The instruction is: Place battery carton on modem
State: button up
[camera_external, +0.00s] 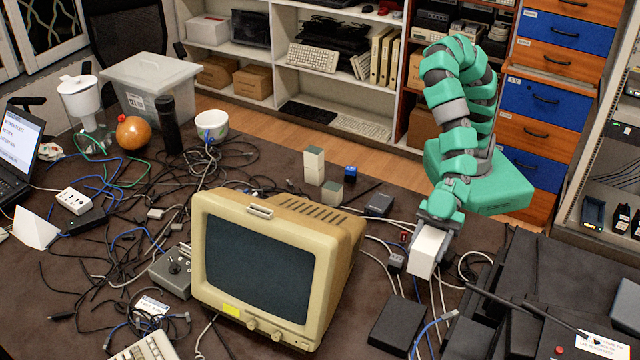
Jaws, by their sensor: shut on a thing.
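My gripper (437,222) is shut on a white box-shaped carton (427,254), which looks like the battery carton. It hangs below the jaws, slightly tilted, right of the beige monitor. Whether its lower end touches anything is not clear. A flat black box (396,322) lies on the table in front of and below the carton in the picture. A smaller dark grey box (379,205) lies behind and to the left of the gripper. I cannot tell for certain which dark box is the modem.
The bulky beige monitor (275,262) stands left of the carton. Loose cables (470,268) lie around and right of it. Black equipment with antennas (525,300) fills the right front. Pale blocks (314,165) stand behind the monitor.

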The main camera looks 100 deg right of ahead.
aim_at(423, 261)
jog(key=w+a, duration=0.3)
jog(key=w+a+f+b, duration=0.1)
jog(key=w+a, duration=0.2)
jog(key=a, duration=0.1)
jog(key=w+a+b, duration=0.1)
jog(key=w+a, duration=0.3)
jog(key=shift+f, duration=0.15)
jog(key=shift+w+f+b, duration=0.15)
jog(key=shift+f+b, duration=0.85)
jog(key=shift+f, duration=0.75)
jog(key=shift+f, duration=0.1)
jog(key=o, duration=1.1)
jog(key=shift+p+v, duration=1.55)
jog(key=shift+v, duration=4.55)
